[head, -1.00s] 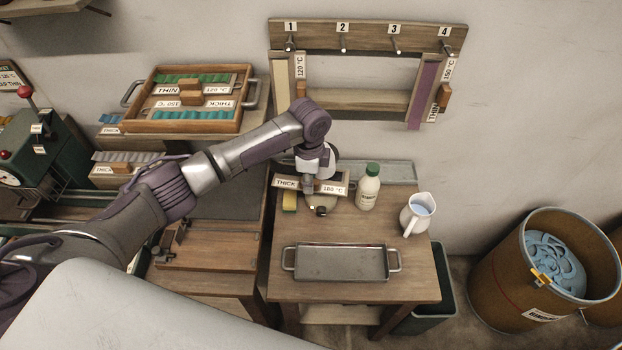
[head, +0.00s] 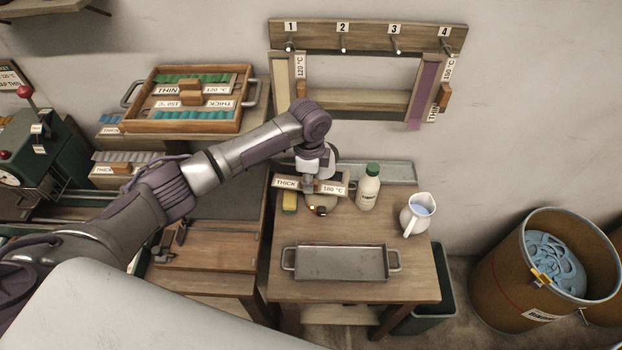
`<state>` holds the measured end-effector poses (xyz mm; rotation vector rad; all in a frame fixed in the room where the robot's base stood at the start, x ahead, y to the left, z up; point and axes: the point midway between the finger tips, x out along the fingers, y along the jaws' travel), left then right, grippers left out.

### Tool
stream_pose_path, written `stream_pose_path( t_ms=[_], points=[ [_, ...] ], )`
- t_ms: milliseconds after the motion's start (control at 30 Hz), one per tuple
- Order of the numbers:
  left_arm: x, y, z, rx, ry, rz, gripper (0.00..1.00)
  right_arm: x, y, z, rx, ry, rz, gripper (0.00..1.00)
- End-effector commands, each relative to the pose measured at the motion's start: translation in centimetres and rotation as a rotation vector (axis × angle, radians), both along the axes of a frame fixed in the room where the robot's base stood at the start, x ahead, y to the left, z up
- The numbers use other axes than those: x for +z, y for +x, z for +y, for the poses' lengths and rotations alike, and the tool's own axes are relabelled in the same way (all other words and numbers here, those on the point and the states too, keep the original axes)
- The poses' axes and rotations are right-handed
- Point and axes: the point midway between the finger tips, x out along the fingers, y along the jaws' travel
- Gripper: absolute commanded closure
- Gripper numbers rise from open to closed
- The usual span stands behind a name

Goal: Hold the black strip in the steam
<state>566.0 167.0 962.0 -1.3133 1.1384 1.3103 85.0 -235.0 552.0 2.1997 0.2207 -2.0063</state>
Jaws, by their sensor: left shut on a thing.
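My left gripper (head: 309,182) reaches down over the back left of the right-hand table and is shut on a bar with white labels (head: 285,184) that read THICK and what looks like 160 °C or 180 °C. The bar is level, just above or in front of small items on the table. I cannot make out a black strip on it; my gripper and wrist cover its middle. A small roundish object (head: 320,209) sits right below the gripper, partly hidden. No steam is plainly visible. My right gripper is not in view.
The table (head: 420,285) holds an empty metal tray (head: 335,263), a green-capped bottle (head: 368,187), a white jug (head: 415,216) and a yellow-green block (head: 289,202). A numbered peg rack (head: 367,39) hangs behind. A wooden tray (head: 134,126) of coloured strips stands left. A brown barrel (head: 500,270) stands right.

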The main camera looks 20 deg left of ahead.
Motion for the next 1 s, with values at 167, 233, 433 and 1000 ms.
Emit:
stream_pose_path(
  t_ms=[167,233,433,1000],
  points=[
    [0.4,-0.5,-0.1,0.0,0.0,0.0,1.0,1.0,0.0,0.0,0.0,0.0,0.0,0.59],
    [0.6,-0.9,-0.3,0.0,0.0,0.0,1.0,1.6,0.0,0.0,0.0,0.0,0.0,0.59],
    [0.8,-2.3,-0.6,-0.001,0.0,0.002,1.0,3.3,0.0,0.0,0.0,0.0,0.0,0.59],
    [1.2,-6.2,-1.8,-0.001,0.0,0.0,1.0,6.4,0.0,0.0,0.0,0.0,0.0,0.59]
  ],
)
